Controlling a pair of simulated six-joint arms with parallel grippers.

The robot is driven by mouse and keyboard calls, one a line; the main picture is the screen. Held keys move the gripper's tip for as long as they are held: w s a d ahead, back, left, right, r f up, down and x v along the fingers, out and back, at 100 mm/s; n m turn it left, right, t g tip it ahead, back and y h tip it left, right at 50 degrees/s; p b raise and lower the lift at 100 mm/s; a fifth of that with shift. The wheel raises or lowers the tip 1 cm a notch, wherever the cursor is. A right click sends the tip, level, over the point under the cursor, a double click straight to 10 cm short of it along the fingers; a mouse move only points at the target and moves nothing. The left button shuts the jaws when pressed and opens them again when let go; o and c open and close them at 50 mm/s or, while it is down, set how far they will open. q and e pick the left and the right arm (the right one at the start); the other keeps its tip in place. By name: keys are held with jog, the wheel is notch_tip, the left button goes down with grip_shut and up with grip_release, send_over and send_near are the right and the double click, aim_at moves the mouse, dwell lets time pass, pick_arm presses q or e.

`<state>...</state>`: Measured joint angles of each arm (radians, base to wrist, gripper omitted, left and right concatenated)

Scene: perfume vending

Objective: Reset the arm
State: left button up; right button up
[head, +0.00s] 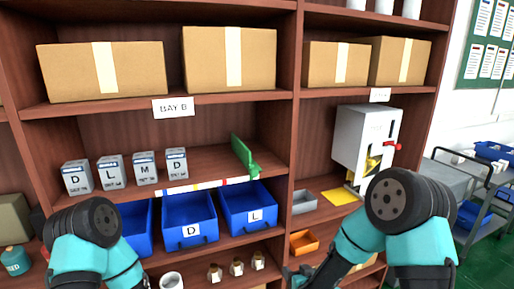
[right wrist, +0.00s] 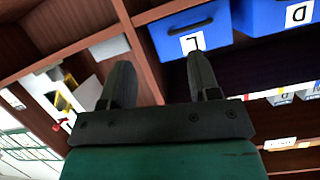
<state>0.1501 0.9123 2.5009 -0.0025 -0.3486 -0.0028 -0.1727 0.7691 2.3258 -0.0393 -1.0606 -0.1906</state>
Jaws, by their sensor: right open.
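My right gripper (right wrist: 162,76) shows large in the right wrist view. Its two dark fingers are apart with nothing between them. In the head view it shows only partly at the bottom edge (head: 298,276), in front of the shelf below the blue bins. My right arm (head: 390,235) comes in from the lower right and hides part of the lower right shelves. My left arm (head: 95,240) is at the lower left, and its gripper is out of the picture.
Blue bins marked D (head: 190,232) and L (head: 255,215) stand on the shelf. Several lettered boxes (head: 145,168) and a green divider (head: 244,156) are above. A white dispenser (head: 365,138), yellow pad (head: 340,196), grey tray (head: 304,202) and orange tray (head: 303,242) are right. Small bottles (head: 237,268) stand below.

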jog(key=s+d+f+m+g, duration=0.1)
jog(key=s+d+f+g, duration=0.2)
jog(key=s+f, duration=0.3)
jog(key=s+d+f+m+g, duration=0.1)
jog(key=s+d+f+g, duration=0.2)
jog(key=s, duration=0.7)
jog(key=s+d+f+m+g+h, duration=0.1)
jog(key=s+d+f+m+g, duration=0.1)
jog(key=s+f+g, duration=0.4)
notch_tip(320, 180, down, 5)
jog(key=shift+s+d+r, duration=0.2)
jog(key=shift+s+d, duration=0.6)
jog(key=shift+s, duration=0.35)
jog(key=shift+w+a, duration=0.1)
